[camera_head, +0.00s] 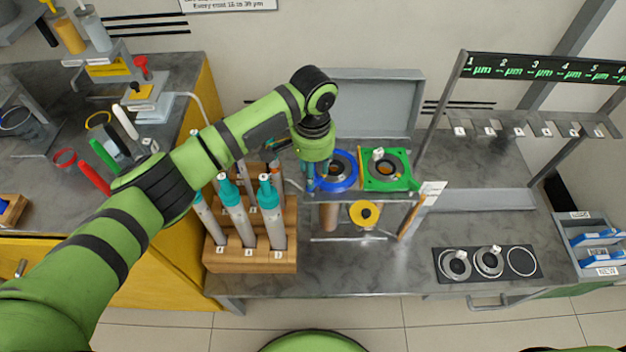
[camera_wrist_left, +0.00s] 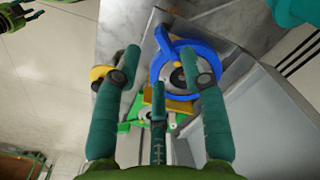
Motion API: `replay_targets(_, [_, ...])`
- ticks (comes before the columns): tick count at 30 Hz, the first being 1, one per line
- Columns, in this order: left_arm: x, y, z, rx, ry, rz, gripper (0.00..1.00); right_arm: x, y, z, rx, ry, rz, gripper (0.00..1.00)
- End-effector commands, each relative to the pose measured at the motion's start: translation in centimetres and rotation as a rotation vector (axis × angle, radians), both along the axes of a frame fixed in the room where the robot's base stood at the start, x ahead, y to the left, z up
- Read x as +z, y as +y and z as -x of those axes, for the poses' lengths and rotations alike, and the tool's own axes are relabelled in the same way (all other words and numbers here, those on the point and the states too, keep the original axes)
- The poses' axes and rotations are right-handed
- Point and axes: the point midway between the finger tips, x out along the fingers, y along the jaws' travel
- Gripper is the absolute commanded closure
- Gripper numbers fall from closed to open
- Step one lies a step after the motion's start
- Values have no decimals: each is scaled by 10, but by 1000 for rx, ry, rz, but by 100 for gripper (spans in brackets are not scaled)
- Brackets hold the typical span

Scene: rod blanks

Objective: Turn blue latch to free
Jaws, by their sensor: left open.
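The blue latch (camera_head: 337,170) is a blue ring around a dark round opening, on a raised grey stand. In the left wrist view the blue latch (camera_wrist_left: 160,70) shows as a ring with a protruding tab at its upper left. My left gripper (camera_head: 309,172) is at the left edge of the blue ring, pointing down. In the left wrist view its teal fingers (camera_wrist_left: 168,62) are apart with nothing held between them; the right finger overlaps the ring. I cannot tell whether it touches. My right gripper does not show clearly.
A green square plate (camera_head: 404,183) sits right beside the blue ring. A yellow disc (camera_head: 364,214) is below, at the stand's front. A wooden rack (camera_head: 262,262) with several teal-capped rods stands left. The bench front between rack and black panel (camera_head: 521,263) is clear.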

Motion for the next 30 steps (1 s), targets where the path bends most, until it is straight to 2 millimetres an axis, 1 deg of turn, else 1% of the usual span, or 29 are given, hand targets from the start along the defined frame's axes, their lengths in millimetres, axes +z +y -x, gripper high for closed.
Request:
replay_targets(1, [-9,1,1,1,3,-3,57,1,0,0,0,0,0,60])
replay_targets(3, [-20,0,1,1,2,-2,57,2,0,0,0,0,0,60])
replay_targets(6, [-34,0,1,0,1,-1,57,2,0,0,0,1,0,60])
replay_targets(9, [-44,0,0,0,0,0,57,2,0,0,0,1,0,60])
replay_targets(13, [-51,0,0,0,-2,1,57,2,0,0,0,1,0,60])
replay_targets(20, [-52,0,0,-1,-2,1,57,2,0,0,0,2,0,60])
replay_targets(23, [-51,0,0,-1,-2,1,94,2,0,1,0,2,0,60])
replay_targets(24, [-51,0,0,-1,-2,1,100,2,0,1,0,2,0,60])
replay_targets(30, [-51,0,0,-2,-2,1,100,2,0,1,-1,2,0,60])
